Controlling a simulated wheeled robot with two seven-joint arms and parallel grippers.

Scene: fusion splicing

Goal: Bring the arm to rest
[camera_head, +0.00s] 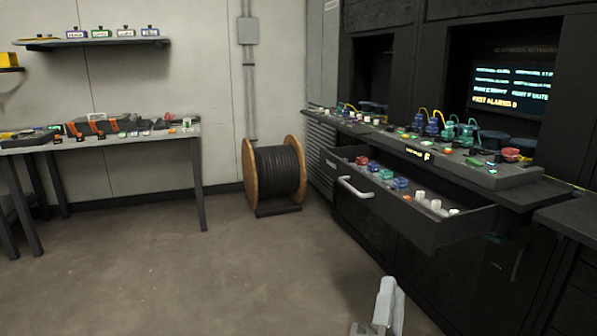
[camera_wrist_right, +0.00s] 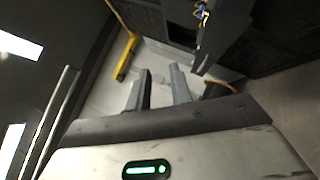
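My right gripper (camera_head: 388,305) shows at the bottom of the head view, low in front of the open drawer and apart from it. In the right wrist view its two fingers (camera_wrist_right: 159,82) stand apart with nothing between them. My left gripper is in neither view.
An open drawer (camera_head: 400,222) with blue, red and white parts juts out from the dark console (camera_head: 530,185) on the right. A cable drum (camera_head: 275,172) stands by the back wall. A table (camera_head: 150,138) with tools is at the left, below a shelf (camera_head: 95,41). The middle floor is clear.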

